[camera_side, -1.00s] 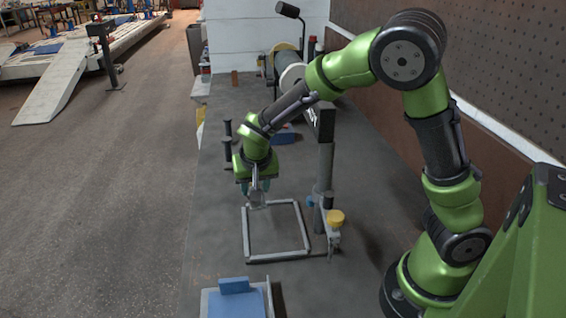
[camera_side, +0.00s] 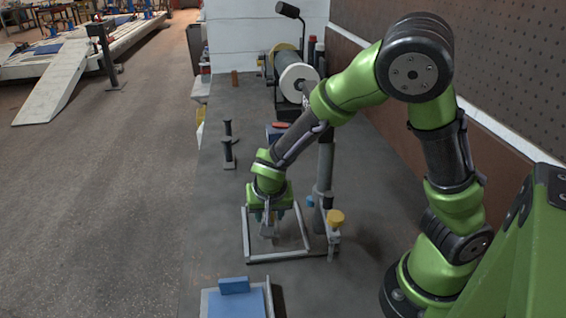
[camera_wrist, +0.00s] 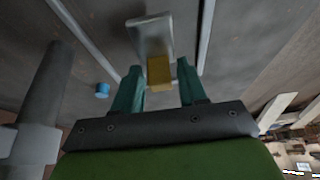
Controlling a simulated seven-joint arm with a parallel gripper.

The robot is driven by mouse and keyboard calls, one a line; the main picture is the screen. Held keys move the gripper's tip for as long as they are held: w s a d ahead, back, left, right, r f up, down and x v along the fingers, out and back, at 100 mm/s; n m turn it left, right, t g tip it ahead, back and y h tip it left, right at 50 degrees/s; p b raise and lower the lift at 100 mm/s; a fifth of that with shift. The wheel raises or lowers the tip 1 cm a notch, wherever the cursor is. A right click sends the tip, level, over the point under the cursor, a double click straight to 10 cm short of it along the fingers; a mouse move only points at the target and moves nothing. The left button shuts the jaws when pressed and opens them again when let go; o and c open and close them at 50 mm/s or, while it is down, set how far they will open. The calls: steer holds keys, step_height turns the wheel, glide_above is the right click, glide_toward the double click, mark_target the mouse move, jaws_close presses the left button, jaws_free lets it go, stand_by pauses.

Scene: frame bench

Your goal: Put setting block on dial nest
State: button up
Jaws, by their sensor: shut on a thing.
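My gripper (camera_side: 268,222) is over the square grey frame on the bench in the side view, pointing down. It is shut on a grey metal block (camera_side: 267,232), which I take as the setting block. In the wrist view the block (camera_wrist: 150,35) has a brass-coloured part (camera_wrist: 159,73) between the two teal fingers (camera_wrist: 160,84). The block is inside the frame's outline; I cannot tell whether it touches the bench. No part is clearly recognisable as the dial nest. A post with a yellow cap (camera_side: 335,217) stands at the frame's right side.
The frame (camera_side: 304,232) lies flat on the grey bench. A dark column (camera_side: 325,165) rises behind its right side. A blue pad (camera_side: 236,303) with a blue block (camera_side: 234,286) lies in front. A black two-handled item (camera_side: 228,150) and a white roll (camera_side: 298,82) stand behind.

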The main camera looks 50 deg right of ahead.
steer(key=shift+f, duration=1.05)
steer(key=o, duration=1.1)
steer(key=shift+f, duration=0.1)
steer(key=v, duration=1.2)
steer(key=s+d+r+n+t+y, duration=0.1)
steer(key=s+r, duration=0.2)
steer(key=s+d+r+n+t+y, duration=0.1)
steer(key=s+r+n+y, duration=0.1)
steer(key=s+r, duration=0.1)
steer(key=s+d+r+n+t+y, duration=0.1)
steer(key=s+r+n+t+y, duration=0.1)
steer(key=s+r, duration=0.2)
steer(key=shift+r, duration=0.5)
